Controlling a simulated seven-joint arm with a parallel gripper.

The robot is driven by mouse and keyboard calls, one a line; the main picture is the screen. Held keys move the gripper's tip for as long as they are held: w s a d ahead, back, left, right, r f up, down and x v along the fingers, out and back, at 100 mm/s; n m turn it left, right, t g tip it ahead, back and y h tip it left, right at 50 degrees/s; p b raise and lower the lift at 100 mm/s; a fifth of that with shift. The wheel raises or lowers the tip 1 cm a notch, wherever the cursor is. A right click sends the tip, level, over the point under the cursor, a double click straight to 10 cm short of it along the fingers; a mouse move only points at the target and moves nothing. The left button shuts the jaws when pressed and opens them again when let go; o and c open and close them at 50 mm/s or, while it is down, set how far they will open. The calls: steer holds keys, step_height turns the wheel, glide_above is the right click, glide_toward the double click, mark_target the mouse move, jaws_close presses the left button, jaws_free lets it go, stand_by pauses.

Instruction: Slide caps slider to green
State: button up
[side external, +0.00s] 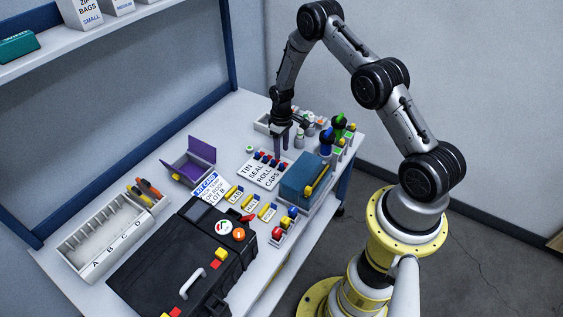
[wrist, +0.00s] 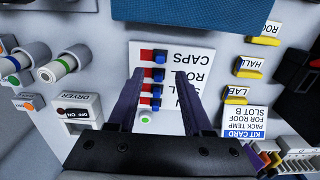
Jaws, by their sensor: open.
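A white panel (side external: 262,178) lettered TIN, SEAL, ROLL and CAPS carries a row of small sliders with red, blue and dark parts. In the wrist view the panel (wrist: 172,112) is upside down, and the caps slider (wrist: 154,56) is the top one, nearest the CAPS lettering. It shows red on the left and blue on the right.
A blue box (side external: 302,180) stands close beside the CAPS end. Label blocks with yellow parts (side external: 251,200) and a kit card (side external: 208,187) lie nearby. A dryer switch block (wrist: 76,110) and white knobs (wrist: 61,65) are on the panel's other side. A black case (side external: 170,262) fills the front.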

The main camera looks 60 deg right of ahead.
mark_target(281, 164)
step_height(281, 164, down, 7)
steer(key=shift+r, duration=0.1)
stand_by(0.3)
jaws_close()
stand_by(1.3)
